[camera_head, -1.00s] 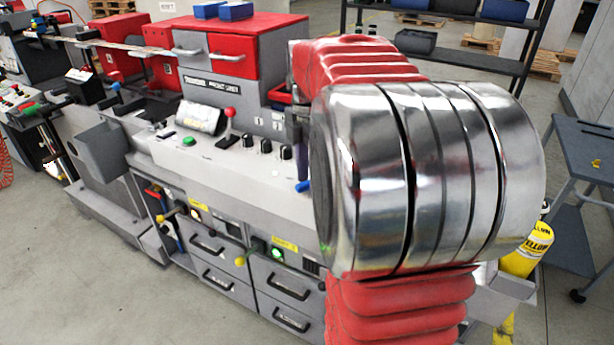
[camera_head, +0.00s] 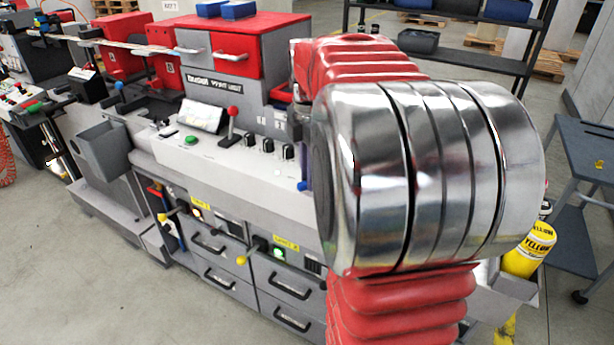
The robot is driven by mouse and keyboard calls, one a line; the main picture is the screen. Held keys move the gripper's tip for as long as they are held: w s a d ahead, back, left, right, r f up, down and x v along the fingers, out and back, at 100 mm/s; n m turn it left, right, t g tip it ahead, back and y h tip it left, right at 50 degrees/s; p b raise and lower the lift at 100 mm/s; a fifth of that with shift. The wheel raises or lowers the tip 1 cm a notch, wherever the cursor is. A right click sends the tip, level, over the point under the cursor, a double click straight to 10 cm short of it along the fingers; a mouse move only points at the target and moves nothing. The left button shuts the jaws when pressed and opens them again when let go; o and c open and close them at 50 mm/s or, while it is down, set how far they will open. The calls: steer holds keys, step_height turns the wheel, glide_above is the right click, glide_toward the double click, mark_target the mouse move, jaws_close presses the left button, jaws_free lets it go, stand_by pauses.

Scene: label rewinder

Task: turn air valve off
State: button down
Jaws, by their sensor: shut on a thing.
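My red and chrome arm (camera_head: 425,175) fills the right middle of the view. My gripper does not show; the arm hides it or it is out of frame. No part is clearly marked as the air valve. A small blue part (camera_head: 303,185) shows at the arm's left edge, partly hidden. Two yellow-knobbed levers stick out of the machine's front, one at the left (camera_head: 165,216) and one at the middle (camera_head: 242,260). A red-knobbed lever (camera_head: 233,112) stands up on the grey control panel.
The grey label machine (camera_head: 240,185) with drawers runs across the left and middle. A yellow bottle (camera_head: 530,248) stands in a holder right of my arm. A blue-grey table (camera_head: 590,150) is at the right edge. The floor at front left is clear.

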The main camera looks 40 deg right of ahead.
steer(key=m, duration=0.4)
steer(key=w+d+m, duration=0.1)
steer(key=m, duration=0.4)
steer(key=d+m, duration=0.1)
steer(key=m, duration=0.1)
steer(key=shift+w+d, duration=0.1)
steer(key=shift+w, duration=0.25)
steer(key=shift+m, duration=0.3)
steer(key=c, duration=1.7)
jaws_free()
steer(key=shift+w, duration=0.1)
steer(key=shift+r, duration=0.1)
